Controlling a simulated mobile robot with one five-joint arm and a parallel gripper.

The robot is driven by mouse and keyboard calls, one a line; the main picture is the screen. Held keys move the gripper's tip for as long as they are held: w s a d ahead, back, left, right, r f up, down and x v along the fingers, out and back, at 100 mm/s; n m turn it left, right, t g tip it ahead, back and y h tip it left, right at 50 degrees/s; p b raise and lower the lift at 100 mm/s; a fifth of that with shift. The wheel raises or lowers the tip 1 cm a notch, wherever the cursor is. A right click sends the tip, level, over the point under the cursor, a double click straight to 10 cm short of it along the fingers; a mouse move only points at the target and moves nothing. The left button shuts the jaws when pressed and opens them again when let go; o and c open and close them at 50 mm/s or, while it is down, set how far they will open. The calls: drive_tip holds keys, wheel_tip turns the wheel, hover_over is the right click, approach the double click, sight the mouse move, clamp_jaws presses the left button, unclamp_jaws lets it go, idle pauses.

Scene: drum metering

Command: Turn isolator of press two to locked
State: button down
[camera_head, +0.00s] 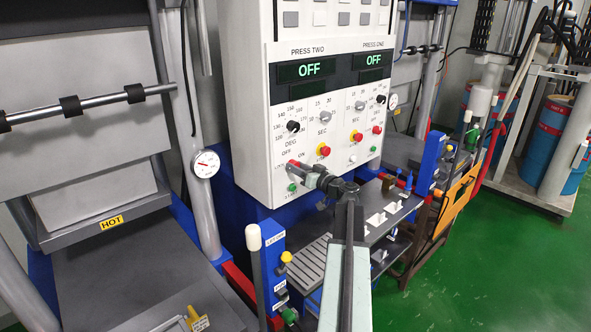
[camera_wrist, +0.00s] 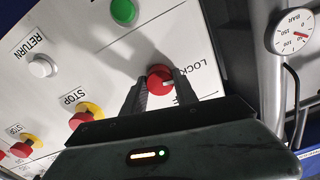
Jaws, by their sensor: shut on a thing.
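The isolator of press two is a red round knob (camera_wrist: 158,78) with a pale pointer mark, on the white panel (camera_head: 245,110). In the wrist view my gripper (camera_wrist: 157,92) has one finger on each side of the knob and is shut on it. A partly covered LOCKED label (camera_wrist: 205,72) is beside the knob. In the head view my gripper (camera_head: 304,176) reaches the panel's lower left, under the PRESS TWO display (camera_head: 307,68), which reads OFF.
A green button (camera_wrist: 123,11) sits near the knob. A red stop button on a yellow base (camera_head: 323,150) is above my gripper. A shelf with white parts (camera_head: 376,219) lies to the right of my arm. A lever (camera_head: 256,260) stands to its left.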

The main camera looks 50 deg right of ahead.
idle(0.6)
drive_tip(key=c, duration=1)
unclamp_jaws()
drive_tip(key=shift+w, duration=0.15)
drive_tip(key=shift+o, duration=0.2)
drive_tip(key=s, duration=0.8)
drive_tip(key=shift+a, duration=0.3)
